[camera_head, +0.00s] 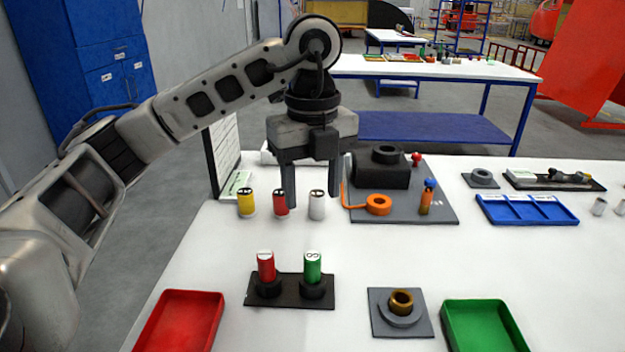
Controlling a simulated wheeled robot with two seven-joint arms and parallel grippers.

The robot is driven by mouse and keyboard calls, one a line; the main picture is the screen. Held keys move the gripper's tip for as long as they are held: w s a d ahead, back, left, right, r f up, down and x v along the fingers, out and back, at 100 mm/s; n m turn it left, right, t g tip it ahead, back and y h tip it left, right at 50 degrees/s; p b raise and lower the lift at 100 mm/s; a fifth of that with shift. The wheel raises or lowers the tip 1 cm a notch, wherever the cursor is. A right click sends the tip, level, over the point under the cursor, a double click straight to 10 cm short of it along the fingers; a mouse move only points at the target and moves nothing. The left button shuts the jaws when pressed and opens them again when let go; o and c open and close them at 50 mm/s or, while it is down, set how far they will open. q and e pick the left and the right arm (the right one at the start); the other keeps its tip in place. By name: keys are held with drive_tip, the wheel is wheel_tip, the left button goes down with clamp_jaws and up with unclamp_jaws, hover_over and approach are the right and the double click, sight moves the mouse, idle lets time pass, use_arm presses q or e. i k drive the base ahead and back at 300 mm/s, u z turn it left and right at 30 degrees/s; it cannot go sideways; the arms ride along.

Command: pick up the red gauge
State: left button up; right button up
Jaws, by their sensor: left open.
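A red gauge (266,267) with a white marked top stands upright in the left socket of a black stand (291,295). A green gauge (312,267) stands beside it in the right socket. My left gripper (312,193) points down with its fingers apart and nothing held between them. It is behind and above the stand, near a row of yellow (246,206), red (280,204) and white (317,207) capped cylinders. The white cylinder shows below the gap between the fingers. My right gripper is out of view.
A red tray (180,322) lies front left and a green tray (484,326) front right. A grey plate with a brass ring (401,302) lies between stand and green tray. A grey fixture board (440,209) and blue tray (526,210) are behind. The white table is clear around the stand.

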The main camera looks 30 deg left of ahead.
sight(266, 263)
drive_tip(key=k, duration=1)
